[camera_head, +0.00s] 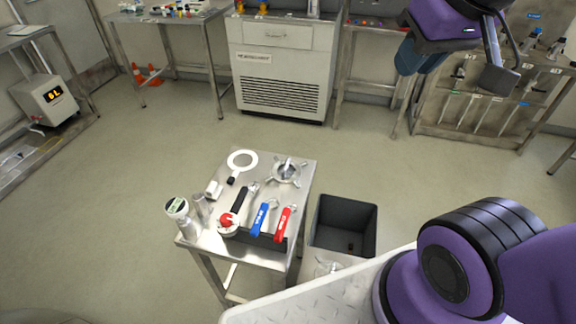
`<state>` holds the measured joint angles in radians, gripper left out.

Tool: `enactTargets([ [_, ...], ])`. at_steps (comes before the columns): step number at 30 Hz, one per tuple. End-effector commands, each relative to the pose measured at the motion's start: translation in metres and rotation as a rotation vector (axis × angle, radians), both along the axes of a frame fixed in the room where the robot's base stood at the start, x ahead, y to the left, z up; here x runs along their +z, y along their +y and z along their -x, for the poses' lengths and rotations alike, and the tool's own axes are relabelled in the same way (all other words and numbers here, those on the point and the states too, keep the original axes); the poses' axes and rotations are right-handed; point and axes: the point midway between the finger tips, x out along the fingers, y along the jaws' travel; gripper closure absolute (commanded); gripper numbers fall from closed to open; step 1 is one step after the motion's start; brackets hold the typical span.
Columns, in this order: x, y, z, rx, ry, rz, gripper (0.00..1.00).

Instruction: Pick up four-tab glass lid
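A round lid with several tabs around its rim, seemingly the four-tab glass lid (286,171), lies flat at the back right of the small steel table (225,246). It has a raised knob in the middle. My gripper (497,76) is high at the upper right of the view, far from the lid and touching nothing that I can see. Its fingers are seen edge-on, so I cannot tell whether it is open or shut.
Around the lid lie a white ring tool (242,160), a black-handled tool (240,198), a red-knobbed part (227,221), a blue-handled valve (261,219) and a red-handled valve (284,224). A dark open bin (345,222) stands right of the table. Open floor lies behind it.

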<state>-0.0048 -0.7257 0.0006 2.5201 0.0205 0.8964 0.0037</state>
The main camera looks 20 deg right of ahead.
Motion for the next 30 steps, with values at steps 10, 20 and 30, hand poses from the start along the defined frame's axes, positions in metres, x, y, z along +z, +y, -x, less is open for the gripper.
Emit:
enactTargets([
  [10,-0.003,0.006,-0.029,-0.006,0.028,-0.041,0.79],
  [20,-0.015,0.016,-0.079,-0.029,0.073,-0.108,0.79],
  [30,-0.061,0.032,-0.170,-0.100,0.154,-0.214,0.79],
])
